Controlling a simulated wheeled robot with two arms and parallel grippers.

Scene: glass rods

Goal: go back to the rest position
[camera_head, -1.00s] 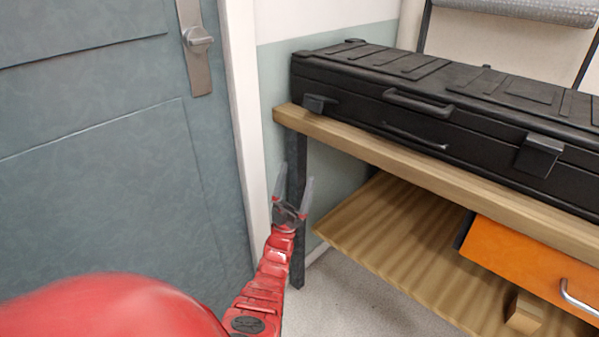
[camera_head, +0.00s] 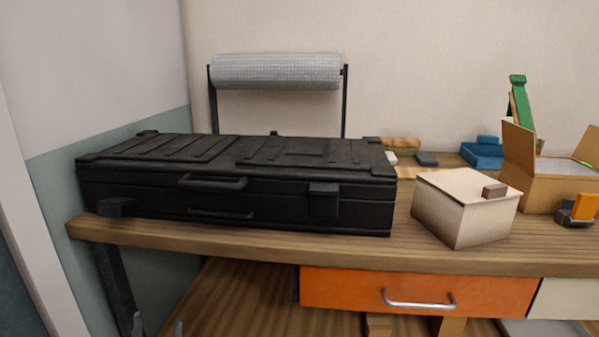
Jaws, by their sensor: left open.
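Only the fingertips of my left gripper (camera_head: 158,327) show, at the bottom left edge of the head view. They stand apart with nothing visible between them. They are near the left table leg, below the tabletop's front edge. The rest of my left arm is out of the picture. My right gripper is not in view.
A wooden workbench (camera_head: 330,253) carries a closed black case (camera_head: 290,185), a wooden box (camera_head: 462,215) with a lid, and an open cardboard box (camera_head: 548,190). An orange drawer (camera_head: 350,288) is shut below. A grey roll (camera_head: 275,72) stands behind the case.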

